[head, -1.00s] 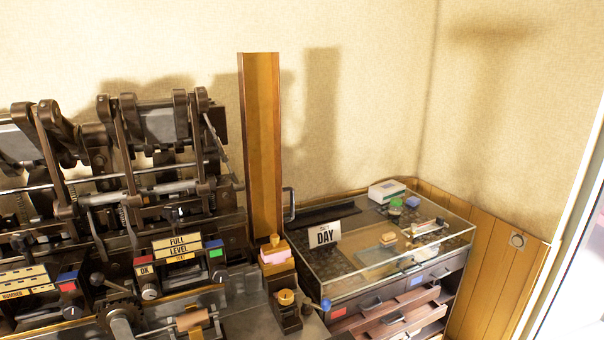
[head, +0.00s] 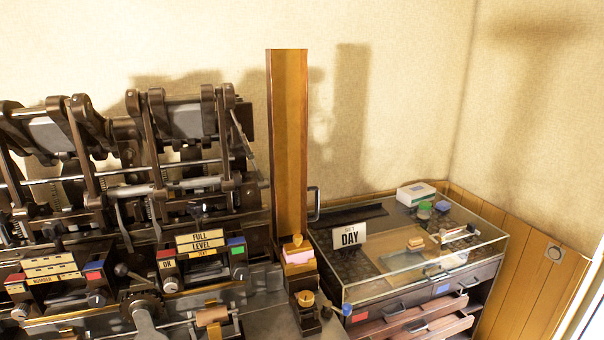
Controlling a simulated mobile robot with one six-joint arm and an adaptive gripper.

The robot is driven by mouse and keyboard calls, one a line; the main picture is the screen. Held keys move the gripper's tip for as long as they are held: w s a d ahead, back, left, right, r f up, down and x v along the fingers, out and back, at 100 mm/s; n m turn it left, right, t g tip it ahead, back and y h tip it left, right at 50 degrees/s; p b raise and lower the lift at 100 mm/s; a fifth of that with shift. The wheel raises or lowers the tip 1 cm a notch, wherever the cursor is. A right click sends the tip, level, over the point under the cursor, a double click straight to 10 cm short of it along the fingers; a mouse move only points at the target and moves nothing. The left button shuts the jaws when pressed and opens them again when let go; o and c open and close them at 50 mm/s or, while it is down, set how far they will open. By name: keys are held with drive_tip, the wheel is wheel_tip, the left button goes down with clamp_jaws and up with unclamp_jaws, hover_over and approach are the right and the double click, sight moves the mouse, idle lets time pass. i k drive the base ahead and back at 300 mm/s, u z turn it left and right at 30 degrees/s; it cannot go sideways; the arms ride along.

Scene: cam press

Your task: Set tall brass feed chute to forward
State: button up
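The tall brass feed chute (head: 289,150) stands upright in the middle of the head view, right of the press, with its top against the wall. A dark handle (head: 314,204) sits on its lower right side. At its foot is a small holder with a pink piece (head: 298,256) and a brass knob (head: 298,241). I cannot tell from this view which setting the chute is in. My gripper is not in view.
The dark cam press (head: 125,190) with levers and label plates fills the left. A glass-topped case (head: 420,250) with a DAY card (head: 349,236) stands right of the chute. Its drawers (head: 425,325) are partly open. The wall area above the case is clear.

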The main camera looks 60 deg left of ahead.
sight(286, 69)
drive_tip(key=z, duration=0.05)
drive_tip(key=i, duration=2.75)
drive_tip(key=u, duration=2.2)
